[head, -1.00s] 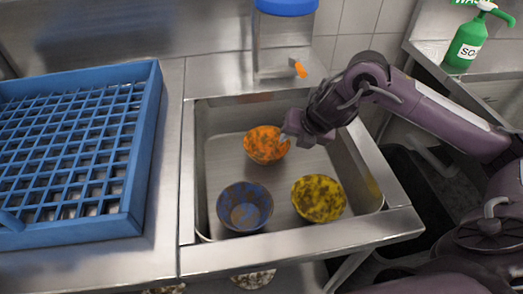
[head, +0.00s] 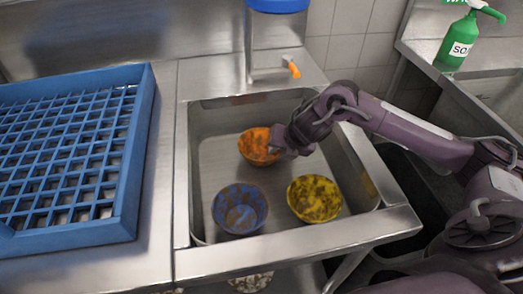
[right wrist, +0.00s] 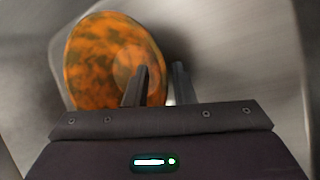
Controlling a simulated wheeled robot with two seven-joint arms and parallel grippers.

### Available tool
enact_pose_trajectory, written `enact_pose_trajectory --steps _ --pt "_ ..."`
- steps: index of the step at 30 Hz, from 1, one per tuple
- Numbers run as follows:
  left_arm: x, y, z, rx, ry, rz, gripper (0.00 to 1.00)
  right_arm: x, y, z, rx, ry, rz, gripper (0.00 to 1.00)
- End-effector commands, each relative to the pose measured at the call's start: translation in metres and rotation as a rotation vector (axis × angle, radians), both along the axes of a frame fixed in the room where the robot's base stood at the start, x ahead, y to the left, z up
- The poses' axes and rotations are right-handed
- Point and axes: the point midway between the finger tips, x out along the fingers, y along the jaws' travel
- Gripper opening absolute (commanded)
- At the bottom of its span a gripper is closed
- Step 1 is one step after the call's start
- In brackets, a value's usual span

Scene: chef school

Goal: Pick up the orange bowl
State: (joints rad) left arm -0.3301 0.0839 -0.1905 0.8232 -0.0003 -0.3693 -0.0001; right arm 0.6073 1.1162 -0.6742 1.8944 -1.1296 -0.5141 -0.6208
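The orange bowl (head: 256,146), mottled with dark patches, sits in the back part of the metal sink. My right gripper (head: 278,145) is at the bowl's right side, low in the sink. In the right wrist view the gripper (right wrist: 160,82) is open with a gap between its fingers. One finger overlaps the inside of the orange bowl (right wrist: 95,60) and the other is beyond its right rim. I cannot tell whether either finger touches the bowl. My left gripper is not in view.
A blue bowl (head: 240,209) and a yellow bowl (head: 315,199) stand in the front of the sink (head: 219,165). A blue rack (head: 146,130) is on the left counter. A dispenser with an orange tap (head: 293,68) is behind the sink; a green soap bottle (head: 456,47) is back right.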

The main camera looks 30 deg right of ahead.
Motion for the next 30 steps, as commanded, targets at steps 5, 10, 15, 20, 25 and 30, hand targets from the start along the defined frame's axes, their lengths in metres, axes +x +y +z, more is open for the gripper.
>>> enact_pose_trajectory --steps 5,10,15,20,25,30 --pt "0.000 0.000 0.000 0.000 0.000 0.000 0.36 0.000 0.000 0.000 0.000 0.000 0.000 0.00" --pt "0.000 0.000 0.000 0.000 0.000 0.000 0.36 0.000 0.000 0.000 0.000 -0.001 0.000 0.00" --pt "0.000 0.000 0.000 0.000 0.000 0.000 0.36 0.000 0.000 0.001 0.000 0.000 0.000 0.00" --pt "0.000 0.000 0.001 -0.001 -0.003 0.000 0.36 0.001 0.000 0.008 0.000 -0.003 0.001 0.00" --pt "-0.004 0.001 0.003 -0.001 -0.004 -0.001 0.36 0.001 0.000 0.030 0.000 -0.004 0.002 0.00" --pt "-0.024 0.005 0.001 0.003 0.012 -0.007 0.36 0.002 0.001 0.074 0.000 -0.009 0.002 0.00"
